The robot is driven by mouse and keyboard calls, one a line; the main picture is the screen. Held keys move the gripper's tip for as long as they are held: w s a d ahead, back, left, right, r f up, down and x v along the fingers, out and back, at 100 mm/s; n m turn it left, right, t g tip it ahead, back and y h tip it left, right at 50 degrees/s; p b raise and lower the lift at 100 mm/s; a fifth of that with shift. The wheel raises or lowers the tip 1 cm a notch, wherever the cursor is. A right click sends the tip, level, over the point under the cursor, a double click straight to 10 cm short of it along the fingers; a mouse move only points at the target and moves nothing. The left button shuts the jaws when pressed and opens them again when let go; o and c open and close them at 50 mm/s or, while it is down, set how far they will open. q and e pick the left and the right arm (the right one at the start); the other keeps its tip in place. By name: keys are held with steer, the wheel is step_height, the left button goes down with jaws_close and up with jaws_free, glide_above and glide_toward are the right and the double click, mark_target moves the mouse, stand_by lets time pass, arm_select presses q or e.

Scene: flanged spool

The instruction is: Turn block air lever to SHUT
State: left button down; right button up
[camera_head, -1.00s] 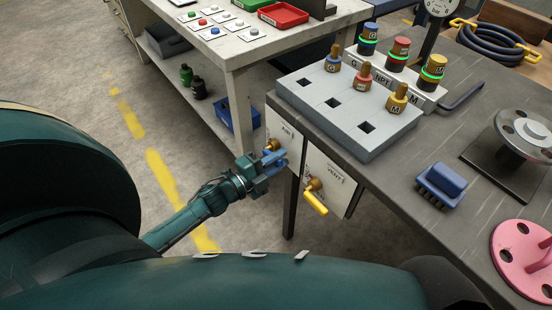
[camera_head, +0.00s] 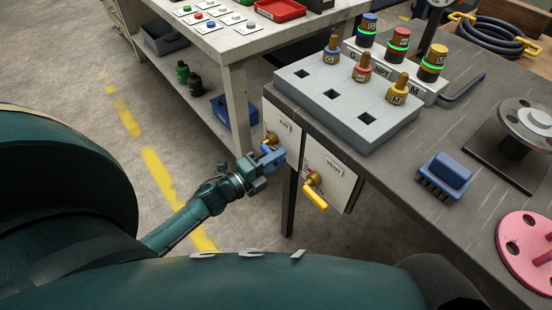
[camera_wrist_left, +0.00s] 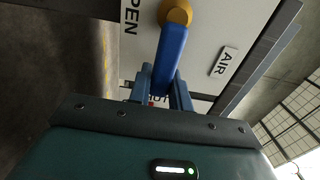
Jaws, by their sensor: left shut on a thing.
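The blue air lever (camera_wrist_left: 171,55) runs from its brass hub (camera_wrist_left: 176,13) down between my left gripper's fingers (camera_wrist_left: 160,88) in the wrist view. The gripper is shut on the lever's handle. In the head view, my left gripper (camera_head: 258,168) holds the blue lever (camera_head: 271,156) at the AIR panel (camera_head: 285,120), below the brass hub. The OPEN lettering (camera_wrist_left: 130,16) is left of the hub. Other lettering, partly hidden behind the fingers, shows near the handle's end. My right gripper is not in view.
The VENT panel (camera_head: 340,182) with its yellow lever (camera_head: 315,198) hangs close to the right of the AIR panel. The grey workbench (camera_head: 400,190) is above them, with a socket block (camera_head: 350,110). A table leg (camera_head: 288,205) stands between the panels. Open floor lies left.

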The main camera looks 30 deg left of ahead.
arm_select(q)
steer(key=c, duration=1.3)
jaws_free()
steer(key=shift+s, duration=0.1)
steer(key=v, duration=1.3)
